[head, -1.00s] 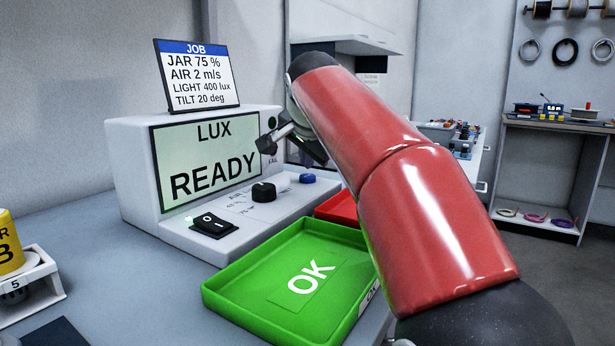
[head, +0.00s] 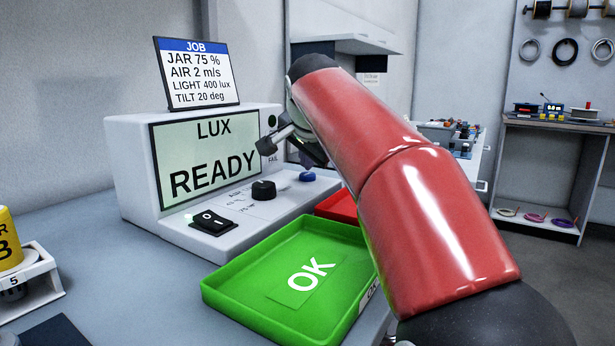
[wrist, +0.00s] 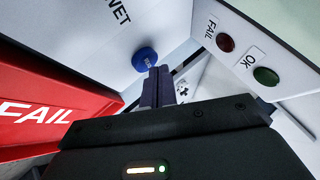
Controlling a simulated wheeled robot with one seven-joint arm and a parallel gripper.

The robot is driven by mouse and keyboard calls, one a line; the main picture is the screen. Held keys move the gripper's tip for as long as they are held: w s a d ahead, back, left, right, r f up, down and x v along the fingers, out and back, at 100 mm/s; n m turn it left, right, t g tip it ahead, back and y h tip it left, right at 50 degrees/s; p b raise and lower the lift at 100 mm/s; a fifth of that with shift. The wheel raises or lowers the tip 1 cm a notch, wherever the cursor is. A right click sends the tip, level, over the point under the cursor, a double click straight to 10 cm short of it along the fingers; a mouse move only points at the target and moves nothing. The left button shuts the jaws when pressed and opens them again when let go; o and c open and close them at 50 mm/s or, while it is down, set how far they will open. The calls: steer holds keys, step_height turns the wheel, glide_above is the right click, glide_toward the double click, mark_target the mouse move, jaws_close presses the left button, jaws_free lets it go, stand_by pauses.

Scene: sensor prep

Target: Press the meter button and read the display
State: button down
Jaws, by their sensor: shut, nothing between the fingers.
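The meter (head: 130,160) is a white box on the bench. Its display (head: 205,160) reads "LUX" and "READY". A round blue button (head: 307,176) sits at the right end of its sloped front panel; it also shows in the wrist view (wrist: 145,58). My gripper (wrist: 154,78) is shut and empty, its fingertips just below the blue button in that picture. Whether they touch it, I cannot tell. In the head view, my red arm hides part of the wrist, and the dark gripper parts show near the display's right edge.
A black knob (head: 263,191) and a rocker switch (head: 213,222) with a green light are on the panel. A green OK tray (head: 235,300) and red FAIL tray (head: 335,207) lie in front. FAIL (wrist: 225,42) and OK (wrist: 266,76) lamps look unlit. A JOB sign (head: 196,75) stands on top.

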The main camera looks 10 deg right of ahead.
mark_target(307, 176)
steer(key=shift+f+b, duration=0.35)
steer(key=shift+f, duration=0.25)
stand_by(0.8)
steer(key=shift+r, duration=0.15)
steer(key=shift+r+p, duration=0.8)
steer(key=shift+p, duration=0.15)
step_height(307, 176, up, 5)
steer(key=p, duration=0.5)
